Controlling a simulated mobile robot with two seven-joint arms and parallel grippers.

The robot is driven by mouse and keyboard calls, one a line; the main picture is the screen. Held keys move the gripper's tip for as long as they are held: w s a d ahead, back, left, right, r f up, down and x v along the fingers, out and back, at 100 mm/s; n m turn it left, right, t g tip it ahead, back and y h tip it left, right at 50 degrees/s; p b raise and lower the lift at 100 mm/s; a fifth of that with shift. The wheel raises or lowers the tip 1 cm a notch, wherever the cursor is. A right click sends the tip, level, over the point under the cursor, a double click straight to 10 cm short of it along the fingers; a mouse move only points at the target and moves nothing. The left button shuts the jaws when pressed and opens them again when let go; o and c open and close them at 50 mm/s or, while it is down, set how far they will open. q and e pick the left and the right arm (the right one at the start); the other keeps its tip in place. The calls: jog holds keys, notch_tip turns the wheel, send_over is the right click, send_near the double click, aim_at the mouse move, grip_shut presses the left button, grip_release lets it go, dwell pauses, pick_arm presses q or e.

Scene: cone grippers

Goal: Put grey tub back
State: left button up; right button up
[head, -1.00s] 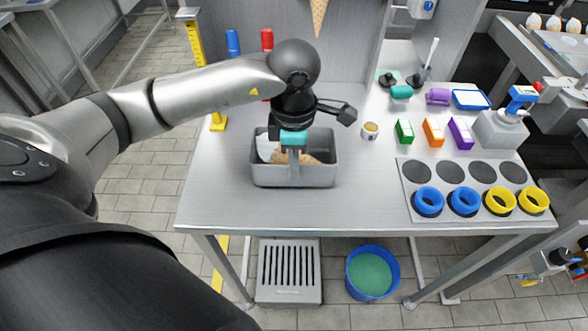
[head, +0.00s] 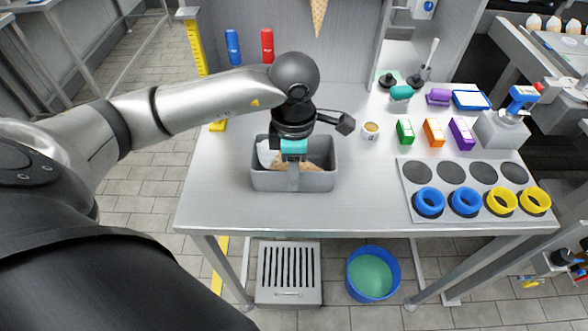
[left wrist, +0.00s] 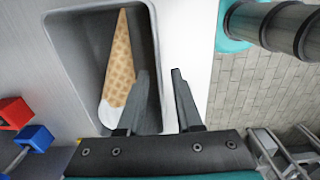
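The grey tub (head: 268,182) stands on the steel table, left of its middle. It holds a waffle cone with a white end (head: 266,151); in the left wrist view the cone (left wrist: 122,60) lies along the tub (left wrist: 75,18). My right gripper is not in view.
To the right are a small cup (head: 370,131), green (head: 405,131), orange (head: 433,132) and purple (head: 461,133) boxes, and a plate (head: 407,205) with blue and yellow rings. A blue bucket (head: 391,287) stands below.

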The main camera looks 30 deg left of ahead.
pick_arm(q)
jog(key=shift+r, duration=0.15)
notch_tip(320, 180, up, 12)
jog(key=p, duration=0.1)
dwell(0.6)
